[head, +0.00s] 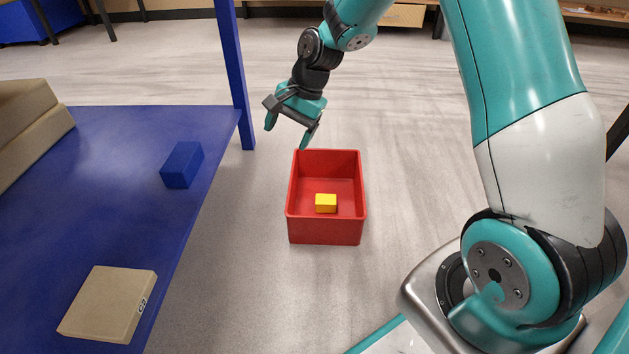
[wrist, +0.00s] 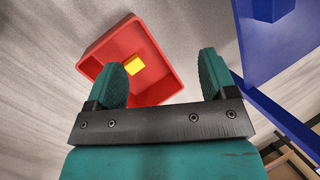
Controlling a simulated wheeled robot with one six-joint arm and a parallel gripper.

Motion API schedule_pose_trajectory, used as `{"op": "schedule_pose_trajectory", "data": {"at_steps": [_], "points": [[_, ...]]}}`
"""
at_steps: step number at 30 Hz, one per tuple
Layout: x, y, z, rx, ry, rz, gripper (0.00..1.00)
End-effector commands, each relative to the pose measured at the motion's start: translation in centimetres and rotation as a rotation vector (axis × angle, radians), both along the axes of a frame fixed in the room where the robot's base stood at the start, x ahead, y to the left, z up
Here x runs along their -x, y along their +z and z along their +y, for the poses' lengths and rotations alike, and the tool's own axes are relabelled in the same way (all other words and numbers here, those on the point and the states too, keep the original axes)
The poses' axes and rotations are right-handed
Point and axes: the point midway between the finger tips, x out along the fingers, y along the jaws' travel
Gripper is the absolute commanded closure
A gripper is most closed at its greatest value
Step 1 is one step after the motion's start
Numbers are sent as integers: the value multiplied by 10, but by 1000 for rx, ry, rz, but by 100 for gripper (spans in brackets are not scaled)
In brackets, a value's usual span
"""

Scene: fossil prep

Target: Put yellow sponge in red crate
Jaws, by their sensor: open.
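The yellow sponge (head: 326,203) is a small block lying on the floor of the red crate (head: 327,232), inside its walls. The crate stands on the grey floor, right of the blue table. My gripper (head: 287,135) is open and empty, above and behind the crate in the head view, apart from it. In the wrist view, the sponge (wrist: 134,65) shows inside the crate (wrist: 104,50), beside the left finger of my gripper (wrist: 165,78), which hides part of the crate.
A blue table (head: 95,215) stands at left, with a blue block (head: 182,165) near its right edge and a beige box (head: 108,304) at its front. Larger beige pieces (head: 30,120) lie at its far left. A blue table leg (head: 233,75) rises left of my gripper. Floor around the crate is clear.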

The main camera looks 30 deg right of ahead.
Motion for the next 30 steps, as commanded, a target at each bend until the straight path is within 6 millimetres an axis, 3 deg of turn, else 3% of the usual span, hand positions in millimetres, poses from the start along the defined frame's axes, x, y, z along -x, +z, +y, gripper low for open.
{"op": "schedule_pose_trajectory", "data": {"at_steps": [1,6,12,15,20,30], "points": [[22,30,24,16,144,-50,22],[116,97,82,60,655,-205,22],[226,131,111,88,1165,-369,22],[261,134,113,94,1327,-421,22],[285,134,112,97,1442,-457,22],[286,134,112,96,1448,-460,22]]}}
